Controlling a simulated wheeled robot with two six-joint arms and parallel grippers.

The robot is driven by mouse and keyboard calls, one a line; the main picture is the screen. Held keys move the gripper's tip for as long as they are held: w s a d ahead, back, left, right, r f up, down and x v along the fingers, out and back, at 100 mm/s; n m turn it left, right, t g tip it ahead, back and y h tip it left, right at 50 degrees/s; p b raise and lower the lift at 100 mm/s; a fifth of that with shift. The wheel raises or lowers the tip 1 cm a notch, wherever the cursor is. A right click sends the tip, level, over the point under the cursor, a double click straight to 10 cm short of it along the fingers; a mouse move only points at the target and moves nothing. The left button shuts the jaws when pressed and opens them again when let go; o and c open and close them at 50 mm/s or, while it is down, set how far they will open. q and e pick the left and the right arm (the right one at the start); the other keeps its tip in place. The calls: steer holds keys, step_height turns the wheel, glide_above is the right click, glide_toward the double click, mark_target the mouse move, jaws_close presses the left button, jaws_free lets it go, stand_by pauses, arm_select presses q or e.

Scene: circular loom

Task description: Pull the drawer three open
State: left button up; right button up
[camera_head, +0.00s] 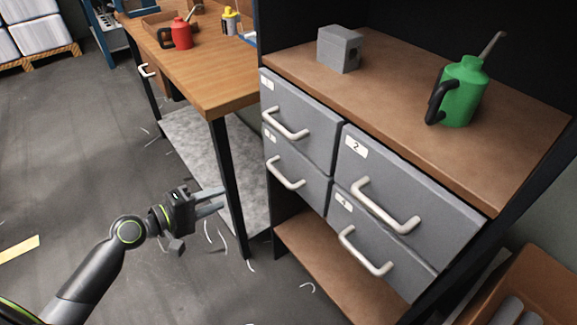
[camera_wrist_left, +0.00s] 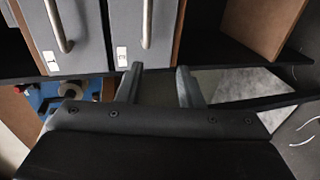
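Drawer three (camera_head: 310,182) is the lower left grey drawer of the cabinet, with a small label and a pale bar handle (camera_head: 285,173). It looks shut. My left gripper (camera_head: 222,199) is open and empty, to the left of and below the handle, apart from it. The left wrist view is turned sideways. There the two fingers (camera_wrist_left: 160,78) stand apart, and what seems to be drawer three (camera_wrist_left: 125,20) with its handle (camera_wrist_left: 147,22) lies ahead of them. My right gripper is not in view.
Drawer one (camera_head: 300,115) sits above, drawer two (camera_head: 400,190) and drawer four (camera_head: 375,245) to the right, all shut. A wooden table (camera_head: 210,80) with a black leg stands left of the cabinet. A green can (camera_head: 463,95) and grey block (camera_head: 340,48) stand on top.

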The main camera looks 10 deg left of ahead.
arm_select(q)
steer(key=d+r+h, duration=0.1)
steer(key=r, duration=0.1)
glide_toward(278, 172)
steer(key=x, duration=0.6)
steer(key=f+p+x, duration=0.1)
steer(key=x, duration=0.3)
steer(key=shift+r, duration=0.1)
jaws_close()
